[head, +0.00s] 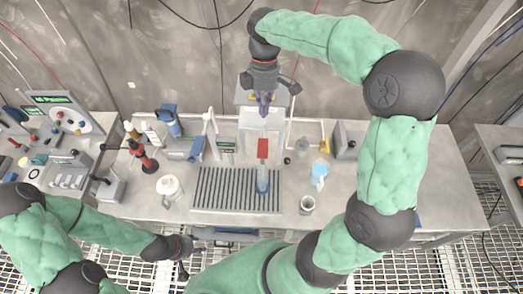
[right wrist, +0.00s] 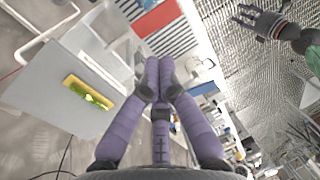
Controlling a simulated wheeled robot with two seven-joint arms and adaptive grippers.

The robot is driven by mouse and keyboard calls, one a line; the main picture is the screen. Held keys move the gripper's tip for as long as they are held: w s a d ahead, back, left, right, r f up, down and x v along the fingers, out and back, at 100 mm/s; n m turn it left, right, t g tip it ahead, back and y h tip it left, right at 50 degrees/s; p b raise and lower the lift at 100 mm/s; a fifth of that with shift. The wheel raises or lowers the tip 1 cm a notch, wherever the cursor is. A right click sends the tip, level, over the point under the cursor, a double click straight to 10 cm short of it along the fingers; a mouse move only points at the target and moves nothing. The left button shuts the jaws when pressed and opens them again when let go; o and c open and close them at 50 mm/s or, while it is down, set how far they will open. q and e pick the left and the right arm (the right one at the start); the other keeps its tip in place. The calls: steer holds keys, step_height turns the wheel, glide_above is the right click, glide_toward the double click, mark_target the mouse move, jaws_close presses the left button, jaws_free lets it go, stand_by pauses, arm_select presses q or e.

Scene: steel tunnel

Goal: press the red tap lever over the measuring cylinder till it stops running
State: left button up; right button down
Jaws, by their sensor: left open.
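The red tap lever (head: 263,148) sits at the middle of the bench, above the measuring cylinder (head: 262,183), a clear bluish vessel on the slatted drip tray (head: 205,203). The lever also shows in the right wrist view (right wrist: 157,18), beyond my fingertips. My right gripper (head: 265,110) points down behind and above the lever, apart from it in the picture. In the right wrist view its purple fingers (right wrist: 160,64) meet with nothing between them. My left gripper (head: 186,258) is low in front of the bench, empty, its fingers spread in the right wrist view (right wrist: 258,22). Running water cannot be made out.
A white dispenser box (right wrist: 65,90) with a yellow-framed display is near my right gripper. A white jug (head: 169,188) stands left of the tray. A small cup (head: 307,204) and a blue-and-white bottle (head: 319,173) stand right of it. A red-and-black device (head: 143,156) stands further left.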

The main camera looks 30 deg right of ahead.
mark_target(263, 152)
arm_select(q)
steer(key=shift+a+f+b, duration=0.1)
steer(key=shift+f+b, duration=0.5)
steer(key=shift+f, duration=0.4)
arm_select(e)
steer(key=shift+r, duration=0.1)
arm_select(q)
steer(key=shift+r, duration=0.1)
arm_select(e)
steer(key=x, duration=1.4)
steer(key=shift+s, duration=0.1)
steer(key=f+t+b, duration=0.1)
steer(key=b, duration=0.1)
steer(key=s+a+t+h+b, duration=0.1)
steer(key=b, duration=0.1)
steer(key=shift+s+f, duration=0.1)
steer(key=shift+f, duration=0.25)
arm_select(q)
step_height(263, 152, down, 4)
steer(key=shift+r, duration=0.1)
steer(key=shift+r+p, duration=0.1)
steer(key=shift+p, duration=0.2)
arm_select(e)
steer(key=shift+r, duration=0.2)
arm_select(q)
steer(key=shift+r+p, duration=0.55)
arm_select(e)
steer(key=shift+r, duration=0.8)
